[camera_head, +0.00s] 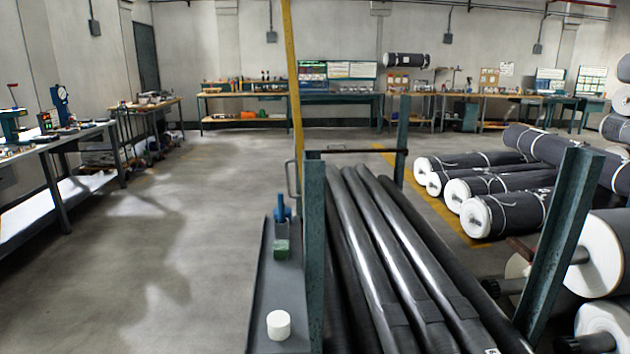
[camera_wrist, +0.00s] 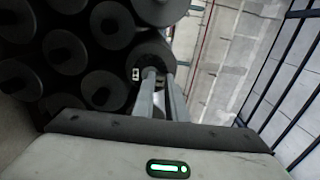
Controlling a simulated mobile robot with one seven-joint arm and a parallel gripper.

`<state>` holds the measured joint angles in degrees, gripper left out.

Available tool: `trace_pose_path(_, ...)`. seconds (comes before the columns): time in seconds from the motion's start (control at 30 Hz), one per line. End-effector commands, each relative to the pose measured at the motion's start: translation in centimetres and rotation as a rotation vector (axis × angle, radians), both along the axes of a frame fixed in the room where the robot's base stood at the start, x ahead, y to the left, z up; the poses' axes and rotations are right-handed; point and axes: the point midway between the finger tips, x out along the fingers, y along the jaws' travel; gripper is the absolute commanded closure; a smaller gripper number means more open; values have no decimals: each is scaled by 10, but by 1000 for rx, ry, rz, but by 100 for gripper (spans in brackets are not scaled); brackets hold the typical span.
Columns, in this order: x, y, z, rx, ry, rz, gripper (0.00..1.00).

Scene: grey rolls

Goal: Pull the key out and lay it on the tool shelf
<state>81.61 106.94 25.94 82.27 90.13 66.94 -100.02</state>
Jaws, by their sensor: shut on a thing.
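In the wrist view, my gripper (camera_wrist: 158,76) reaches up to the end of a dark roll (camera_wrist: 150,50). Its two grey fingers are shut on a small piece at the roll's core, which I take as the key. The key is mostly hidden by the fingers, so I cannot tell how far it sits in the roll. In the head view, the tool shelf seems to be the narrow grey ledge (camera_head: 252,315) along the rack's left side. A white cylinder (camera_head: 278,325), a green block (camera_head: 282,249) and a blue tool (camera_head: 282,210) stand on it. My gripper does not show there.
Long dark rolls (camera_head: 385,265) lie in the rack between green posts (camera_head: 315,255). Wrapped rolls (camera_head: 505,212) lie on the floor at right. Workbenches (camera_head: 60,140) stand at left and along the back wall. The floor left of the rack is clear.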

Motion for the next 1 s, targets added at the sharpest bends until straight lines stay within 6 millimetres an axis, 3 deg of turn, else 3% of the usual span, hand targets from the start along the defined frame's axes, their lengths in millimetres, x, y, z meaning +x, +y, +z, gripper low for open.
trace_pose_path(1.0, -53, -4, 1, 0, -1, 0, 100)
